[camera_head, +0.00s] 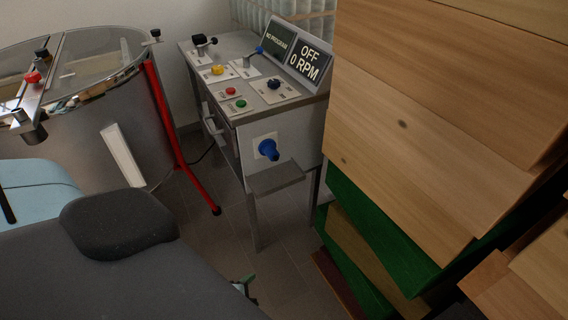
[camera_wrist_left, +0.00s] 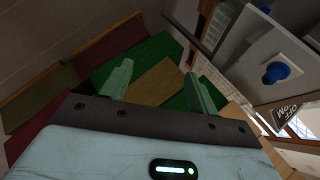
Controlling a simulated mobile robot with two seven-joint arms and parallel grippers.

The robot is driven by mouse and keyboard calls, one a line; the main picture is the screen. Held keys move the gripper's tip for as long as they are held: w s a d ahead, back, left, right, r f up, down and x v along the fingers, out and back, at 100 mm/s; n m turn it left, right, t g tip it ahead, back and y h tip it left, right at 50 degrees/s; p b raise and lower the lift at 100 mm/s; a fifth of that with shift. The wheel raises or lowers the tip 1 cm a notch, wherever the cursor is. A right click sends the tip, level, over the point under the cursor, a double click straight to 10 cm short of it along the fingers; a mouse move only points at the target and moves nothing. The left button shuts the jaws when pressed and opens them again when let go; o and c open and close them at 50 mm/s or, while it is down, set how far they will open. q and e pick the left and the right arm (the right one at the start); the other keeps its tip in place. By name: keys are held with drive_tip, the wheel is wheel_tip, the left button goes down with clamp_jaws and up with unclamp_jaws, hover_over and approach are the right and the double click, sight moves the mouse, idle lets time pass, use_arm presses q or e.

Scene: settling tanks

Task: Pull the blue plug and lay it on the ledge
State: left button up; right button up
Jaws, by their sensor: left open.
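The blue plug (camera_head: 268,149) sits in a pale socket plate on the front of the grey control cabinet. It also shows at the upper right in the left wrist view (camera_wrist_left: 276,73). The grey ledge (camera_head: 275,178) juts out just below the plug and looks bare. My left gripper (camera_head: 243,286) shows only as small green fingertips low in the head view, below and apart from the ledge. In the left wrist view its two green fingers (camera_wrist_left: 160,88) are spread, with nothing between them. My right gripper is not in view.
Stacked wooden and green boxes (camera_head: 430,120) rise close on the right of the cabinet (camera_head: 225,155). A steel tank (camera_head: 85,130) with a red leg stands at the left. Display panels (camera_head: 308,62) top the cabinet. Tiled floor shows below the ledge.

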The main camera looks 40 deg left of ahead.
use_arm(q)
drive_tip(key=w+a+m+t+y+b, duration=0.1)
drive_tip(key=w+a+m+y+b, duration=0.3)
drive_tip(key=w, duration=0.5)
drive_tip(key=w+a+m+y+b, duration=0.2)
drive_tip(key=w+a+m+b, duration=0.15)
drive_tip(key=w+b, duration=0.4)
drive_tip(key=w+a+r+m+g+y+b, duration=0.1)
drive_tip(key=w+a+r+m+y+b, duration=0.1)
drive_tip(key=w+r+y+b, duration=0.2)
drive_tip(key=w+a+r+m+g+y+b, duration=0.1)
drive_tip(key=w+a+r+m+y+b, duration=0.1)
drive_tip(key=w+r, duration=0.6)
drive_tip(key=w+a+y+b, duration=0.1)
drive_tip(key=w+y+b, duration=0.1)
drive_tip(key=w+b, duration=0.1)
drive_tip(key=shift+a+m+g, duration=0.2)
drive_tip(key=shift+m+g, duration=0.15)
drive_tip(key=shift+g, duration=0.05)
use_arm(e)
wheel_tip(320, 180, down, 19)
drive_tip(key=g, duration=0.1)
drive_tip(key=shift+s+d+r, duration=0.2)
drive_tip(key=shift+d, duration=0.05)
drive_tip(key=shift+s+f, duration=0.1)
